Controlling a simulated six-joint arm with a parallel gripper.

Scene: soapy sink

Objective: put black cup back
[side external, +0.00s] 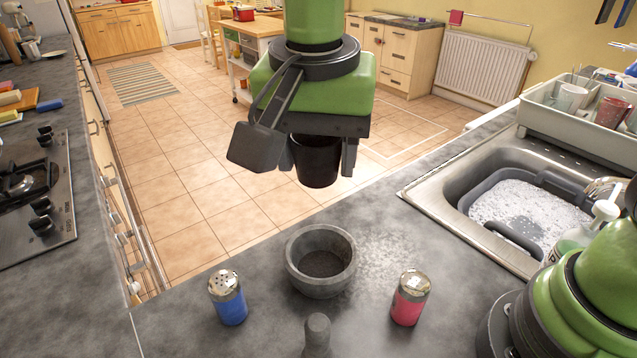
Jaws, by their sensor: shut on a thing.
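The black cup (317,162) hangs upright under my gripper (318,148), high in the picture. My gripper is shut on the cup, with a finger showing on either side of it. The cup's rim is partly hidden by the gripper body. In the picture, the cup is above and behind the grey stone mortar (321,262) and apart from it.
A blue shaker (227,298), a red shaker (410,298) and a grey pestle (317,335) stand around the mortar. At right are a sink with a soapy tub (525,212), a soap bottle (580,232) and a rack of cups (570,125). A hob (38,190) is at left.

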